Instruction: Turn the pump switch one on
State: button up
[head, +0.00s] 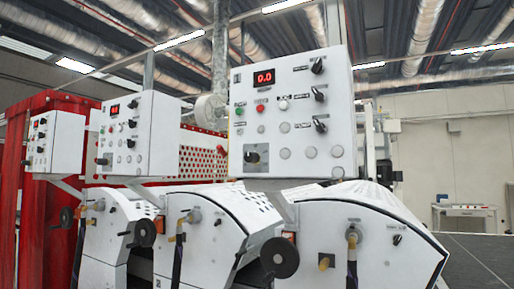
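The nearest white control panel (293,115) hangs at the centre, with a red display reading 0.0. Three black rotary switches (319,95) run down its right side. A larger black switch (253,158) sits on a metal plate at its lower left. Another black switch (397,240) is on the white machine housing below, at the right. The labels are too small to read, so I cannot tell which switch is pump switch one or whether it is on. My gripper is not in view.
Two similar control panels (124,135) (56,142) stand farther left. Black handwheels (279,257) and hoses (352,268) stick out from the housings. Red curtains (52,205) hang at the far left. A small table (466,211) stands at the back right.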

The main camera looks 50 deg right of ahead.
aim_at(320, 127)
jog(key=k+j+z, duration=0.1)
jog(key=z, duration=1)
